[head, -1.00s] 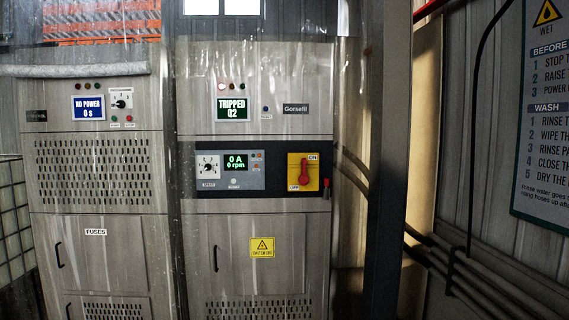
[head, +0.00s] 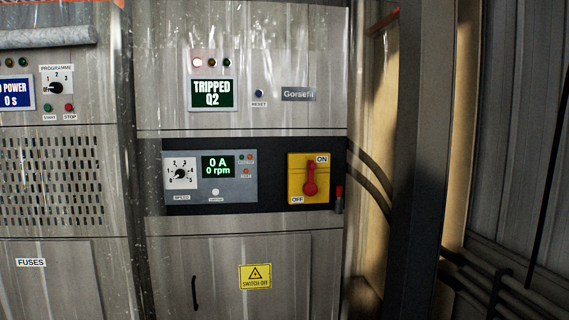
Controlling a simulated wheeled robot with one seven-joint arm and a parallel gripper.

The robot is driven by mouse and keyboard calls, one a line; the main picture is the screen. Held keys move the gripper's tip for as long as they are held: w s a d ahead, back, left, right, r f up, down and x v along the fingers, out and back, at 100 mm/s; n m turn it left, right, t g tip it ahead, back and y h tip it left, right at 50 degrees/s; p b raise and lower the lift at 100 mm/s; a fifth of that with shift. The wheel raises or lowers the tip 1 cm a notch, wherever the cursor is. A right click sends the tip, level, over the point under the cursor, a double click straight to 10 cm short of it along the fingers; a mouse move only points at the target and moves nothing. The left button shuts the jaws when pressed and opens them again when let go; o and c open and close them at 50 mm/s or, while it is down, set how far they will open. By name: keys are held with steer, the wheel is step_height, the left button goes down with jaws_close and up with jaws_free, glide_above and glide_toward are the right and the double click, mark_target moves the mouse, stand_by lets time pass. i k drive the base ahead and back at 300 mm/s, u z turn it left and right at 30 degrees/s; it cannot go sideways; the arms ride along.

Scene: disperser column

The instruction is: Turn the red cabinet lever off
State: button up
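The red cabinet lever (head: 311,180) is on a yellow plate (head: 296,190) at the right of the right cabinet's black panel. The lever stands about upright, with its round knob at the lower end. The plate is marked ON at the upper right and OFF at the lower left. The display above (head: 213,94) reads TRIPPED Q2, and a red lamp (head: 197,62) beside it is lit. My gripper is not in view.
Left of the lever is a speed unit (head: 208,177) reading 0 A, 0 rpm. A small red-topped item (head: 339,200) hangs right of the plate. A dark post (head: 418,160) stands at the right. Pipes (head: 370,175) run behind it. A SWITCH OFF sign (head: 255,276) is below.

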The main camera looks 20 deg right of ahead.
mark_target(311, 188)
steer(key=i, duration=1.55)
steer(key=z, duration=0.35)
